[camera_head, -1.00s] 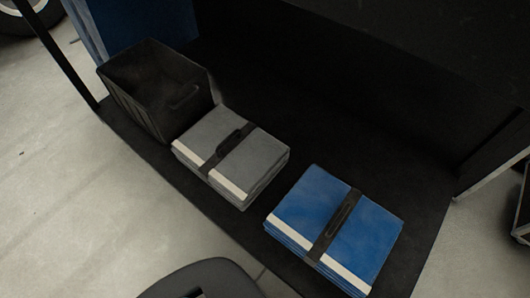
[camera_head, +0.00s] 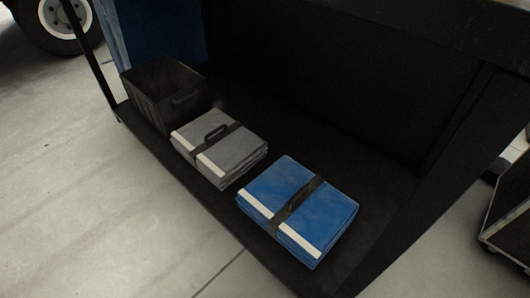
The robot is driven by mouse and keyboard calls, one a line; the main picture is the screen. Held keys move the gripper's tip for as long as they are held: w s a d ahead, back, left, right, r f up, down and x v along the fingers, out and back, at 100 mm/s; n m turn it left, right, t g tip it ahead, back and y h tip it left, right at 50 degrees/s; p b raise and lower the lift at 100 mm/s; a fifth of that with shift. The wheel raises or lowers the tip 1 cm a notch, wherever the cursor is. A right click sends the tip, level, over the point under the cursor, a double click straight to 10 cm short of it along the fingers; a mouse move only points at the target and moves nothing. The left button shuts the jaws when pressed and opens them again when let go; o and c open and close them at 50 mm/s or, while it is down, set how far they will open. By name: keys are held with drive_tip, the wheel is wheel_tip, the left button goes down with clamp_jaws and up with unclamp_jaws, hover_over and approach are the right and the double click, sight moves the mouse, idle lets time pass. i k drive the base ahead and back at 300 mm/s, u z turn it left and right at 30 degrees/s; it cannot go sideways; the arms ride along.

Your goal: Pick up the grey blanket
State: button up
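The grey blanket (camera_head: 238,151) lies folded on the black shelf (camera_head: 225,208), near its front edge. A dark strap with a raised black handle (camera_head: 216,132) runs across its top, and a pale stripe marks its front side. It sits between a black crate and a blue folded blanket. Its top and front faces are unobstructed. My gripper is not in this view.
The black crate (camera_head: 152,92) stands left of the grey blanket, close to it. The blue blanket (camera_head: 318,210) lies to its right with a small gap. A dark wall rises behind. Pale floor (camera_head: 80,190) is open in front. A cart (camera_head: 510,225) stands at the right.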

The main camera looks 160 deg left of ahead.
sight(220, 147)
drive_tip(key=u, duration=5.3)
drive_tip(key=i, duration=0.5)
drive_tip(key=u, duration=1.7)
drive_tip(key=i, duration=2.75)
drive_tip(key=z, duration=0.65)
